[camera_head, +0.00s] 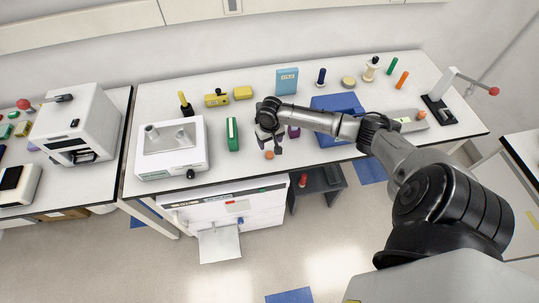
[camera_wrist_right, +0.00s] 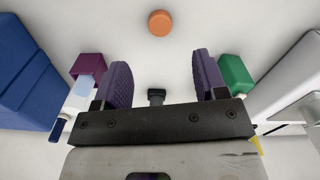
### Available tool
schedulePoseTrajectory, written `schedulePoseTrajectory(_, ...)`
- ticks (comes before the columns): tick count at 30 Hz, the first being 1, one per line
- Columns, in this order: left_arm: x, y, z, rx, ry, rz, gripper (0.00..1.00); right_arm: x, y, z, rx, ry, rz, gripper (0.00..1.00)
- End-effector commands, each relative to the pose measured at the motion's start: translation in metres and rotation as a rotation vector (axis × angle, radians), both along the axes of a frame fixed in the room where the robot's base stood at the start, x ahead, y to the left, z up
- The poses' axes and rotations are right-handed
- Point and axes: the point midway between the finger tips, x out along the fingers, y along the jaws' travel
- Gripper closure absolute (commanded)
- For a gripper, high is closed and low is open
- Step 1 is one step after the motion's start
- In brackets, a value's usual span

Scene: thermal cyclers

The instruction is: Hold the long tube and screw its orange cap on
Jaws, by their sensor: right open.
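The orange cap (camera_head: 269,155) lies on the white bench near its front edge. In the right wrist view the orange cap (camera_wrist_right: 159,22) is round and lies beyond the gap between my fingers. My right gripper (camera_head: 270,146) is open and empty close to the cap, with its fingers pointing toward the bench. In the right wrist view its two purple-padded fingers (camera_wrist_right: 160,75) stand wide apart with nothing between them. I cannot tell for sure which object is the long tube; an orange stick-shaped item (camera_head: 402,80) lies at the back right. My left gripper is not in view.
A green box (camera_head: 232,135) and a white instrument (camera_head: 172,160) stand left of my right gripper. A light-blue box (camera_head: 287,80) stands behind. The bench front edge is close to the cap.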

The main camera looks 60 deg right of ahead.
Motion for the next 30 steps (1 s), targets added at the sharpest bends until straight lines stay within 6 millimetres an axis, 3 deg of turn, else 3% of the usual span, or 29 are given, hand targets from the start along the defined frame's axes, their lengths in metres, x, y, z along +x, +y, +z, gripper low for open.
schedulePoseTrajectory(3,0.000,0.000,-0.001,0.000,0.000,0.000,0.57,0.000,0.001,-0.021,0.002,0.001,-0.001,0.34)
schedulePoseTrajectory(9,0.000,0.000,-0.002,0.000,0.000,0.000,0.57,0.000,0.000,-0.041,0.000,0.000,-0.001,0.34)
schedulePoseTrajectory(23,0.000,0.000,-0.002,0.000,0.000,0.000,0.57,0.000,0.000,-0.047,-0.001,-0.001,0.000,0.34)
schedulePoseTrajectory(30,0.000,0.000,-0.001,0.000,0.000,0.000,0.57,0.002,-0.002,-0.074,0.001,0.002,-0.002,0.34)
